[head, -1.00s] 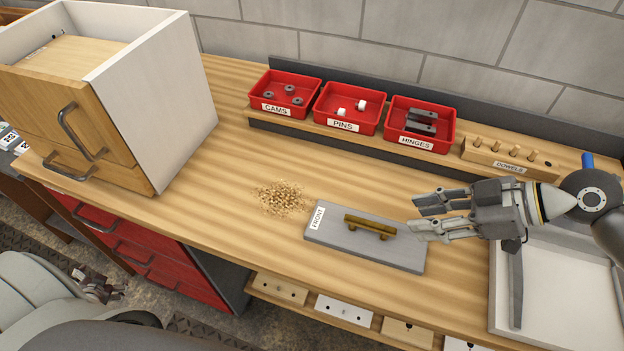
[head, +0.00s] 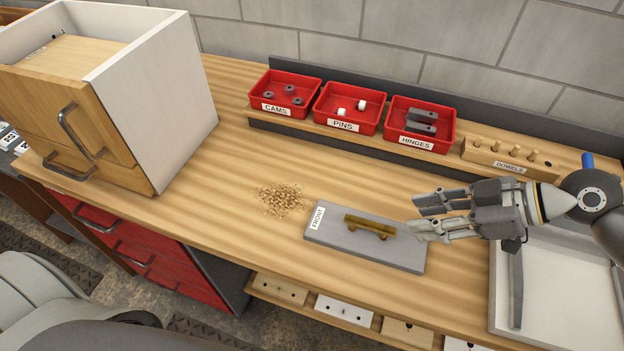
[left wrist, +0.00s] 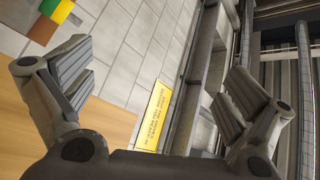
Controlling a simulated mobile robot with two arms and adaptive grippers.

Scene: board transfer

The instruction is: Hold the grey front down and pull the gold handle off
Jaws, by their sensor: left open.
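The grey front (head: 335,235), with a FRONT label at its left end, lies flat on the wooden bench. The gold handle (head: 369,228) sits on its top face. My right gripper (head: 414,216) is open and empty, its fingers pointing left over the right end of the front, to the right of the handle; whether it touches the front is unclear. My left gripper (left wrist: 160,85) is open and empty in the left wrist view, with its fingers wide apart. It does not show in the head view, and neither front nor handle shows in the left wrist view.
A cabinet with wooden drawers (head: 160,110) stands at the left. Wood shavings (head: 281,198) lie left of the front. Red bins (head: 343,126) and a dowel block (head: 505,155) line the back. A white tray (head: 575,335) lies at the right.

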